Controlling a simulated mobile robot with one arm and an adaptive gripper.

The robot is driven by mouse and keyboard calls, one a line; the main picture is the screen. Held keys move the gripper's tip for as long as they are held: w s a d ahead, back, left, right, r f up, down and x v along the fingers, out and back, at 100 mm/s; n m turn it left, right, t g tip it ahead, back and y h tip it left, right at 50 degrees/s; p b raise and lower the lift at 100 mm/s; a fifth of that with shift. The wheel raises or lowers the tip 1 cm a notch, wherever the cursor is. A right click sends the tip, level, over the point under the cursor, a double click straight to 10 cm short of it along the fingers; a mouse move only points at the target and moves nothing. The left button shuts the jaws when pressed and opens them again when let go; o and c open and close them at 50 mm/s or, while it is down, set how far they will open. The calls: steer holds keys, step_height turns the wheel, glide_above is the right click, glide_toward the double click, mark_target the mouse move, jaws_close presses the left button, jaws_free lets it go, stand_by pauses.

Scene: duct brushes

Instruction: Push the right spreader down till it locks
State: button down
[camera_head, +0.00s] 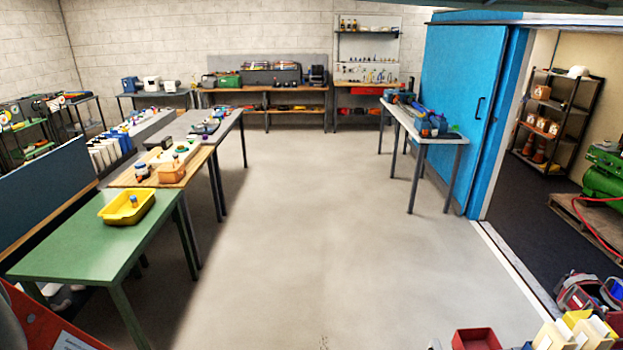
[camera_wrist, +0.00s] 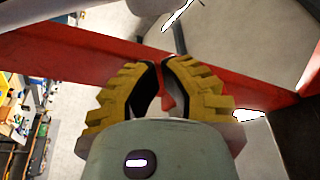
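No spreader can be made out for certain. In the wrist view, a long red bar (camera_wrist: 60,47) runs across behind my gripper (camera_wrist: 159,63). My gripper has yellow ribbed fingers with black inner pads; a narrow gap shows between the fingertips and nothing is clearly held. A small red piece (camera_wrist: 168,104) shows through the gap between the fingers. Whether the fingers touch the bar cannot be told. In the head view, a red part with a white label (camera_head: 40,322) shows at the lower left corner, mostly cut off. My gripper is not seen there.
A green table (camera_head: 100,240) with a yellow tray (camera_head: 115,219) stands at the left, with further benches behind it. A white-topped table (camera_head: 428,128) stands by the blue door (camera_head: 462,100). A red bin (camera_head: 476,340) is at the bottom right. The middle floor (camera_head: 310,200) is clear.

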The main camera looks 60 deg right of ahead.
steer(key=shift+s+a+f+p, duration=0.4)
steer(key=shift+a+f+p, duration=0.05)
steer(key=shift+f, duration=0.3)
steer(key=shift+s+a+f+p, duration=0.35)
steer(key=shift+a+f+p, duration=0.1)
steer(key=shift+f, duration=0.25)
steer(key=shift+f, duration=0.1)
